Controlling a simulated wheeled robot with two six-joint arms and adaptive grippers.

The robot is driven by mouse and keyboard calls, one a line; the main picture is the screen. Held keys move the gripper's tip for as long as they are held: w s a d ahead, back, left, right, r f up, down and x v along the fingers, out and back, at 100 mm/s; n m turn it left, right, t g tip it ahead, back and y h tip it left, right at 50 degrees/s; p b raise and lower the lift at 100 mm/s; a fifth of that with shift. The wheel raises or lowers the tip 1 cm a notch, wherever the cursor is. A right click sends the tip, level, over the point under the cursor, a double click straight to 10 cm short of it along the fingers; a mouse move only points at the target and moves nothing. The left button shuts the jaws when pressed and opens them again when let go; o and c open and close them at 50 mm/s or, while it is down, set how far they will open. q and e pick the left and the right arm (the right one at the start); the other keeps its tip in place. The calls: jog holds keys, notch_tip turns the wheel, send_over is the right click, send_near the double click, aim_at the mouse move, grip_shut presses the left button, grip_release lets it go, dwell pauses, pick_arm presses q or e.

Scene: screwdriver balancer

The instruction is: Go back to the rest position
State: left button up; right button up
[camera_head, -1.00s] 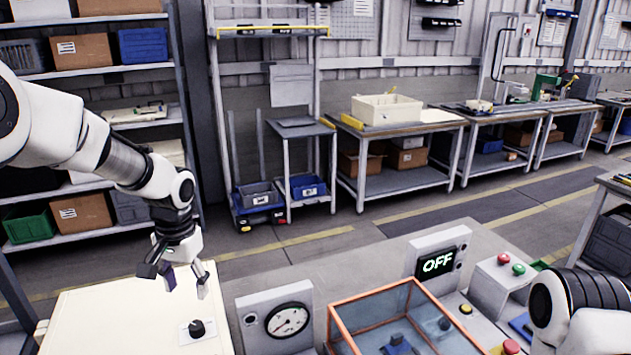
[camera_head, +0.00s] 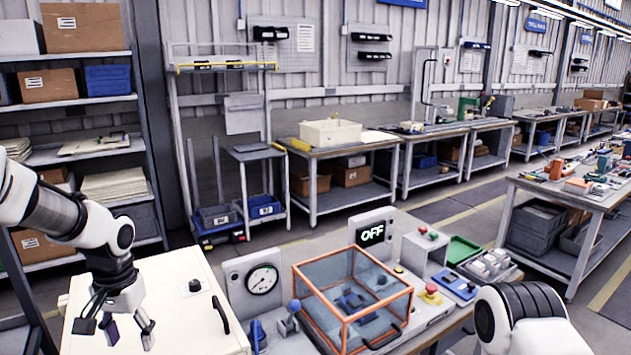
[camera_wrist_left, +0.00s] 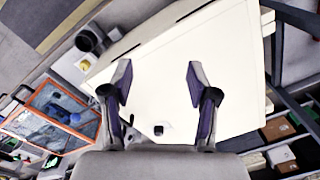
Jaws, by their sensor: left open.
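My left gripper (camera_head: 128,335) is open and empty above the front left part of a cream panel box (camera_head: 190,325) in the head view. In the left wrist view its two fingers (camera_wrist_left: 160,85) stand apart with only the cream surface (camera_wrist_left: 225,65) behind them. The box carries a black knob (camera_head: 195,286) and a black handle (camera_head: 220,315). Of my right arm, a white and black link (camera_head: 525,318) shows at the lower right; its gripper is out of view.
A red emergency button (camera_head: 431,288) sits farther right. Shelves (camera_head: 75,105) stand at the back left. The floor beyond the bench is open.

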pick_arm(q)
notch_tip(320, 180, down, 13)
jog(key=s+g+b, duration=0.2)
jog(key=s+g, duration=0.1)
jog(key=s+d+f+g+h+b, duration=0.15)
jog(key=s+d+f, duration=0.25)
jog(key=s+f, duration=1)
jog(key=s+d+f+y+b, duration=0.15)
jog(key=s+d+f, duration=0.25)
jog(key=s+f, duration=0.95)
jog(key=w+t, duration=0.1)
jog(key=w+r+t, duration=0.1)
jog(key=t, duration=0.1)
jog(key=w+r+t, duration=0.1)
jog(key=shift+w+a+n+t+h, duration=0.1)
jog(key=shift+w+n+t+h, duration=0.15)
jog(key=shift+w+n+h, duration=0.1)
pick_arm(e)
jog(key=f, duration=0.2)
jog(key=w+f, duration=0.1)
jog(key=f, duration=0.2)
jog(key=shift+w+f, duration=0.1)
jog(key=shift+f, duration=0.25)
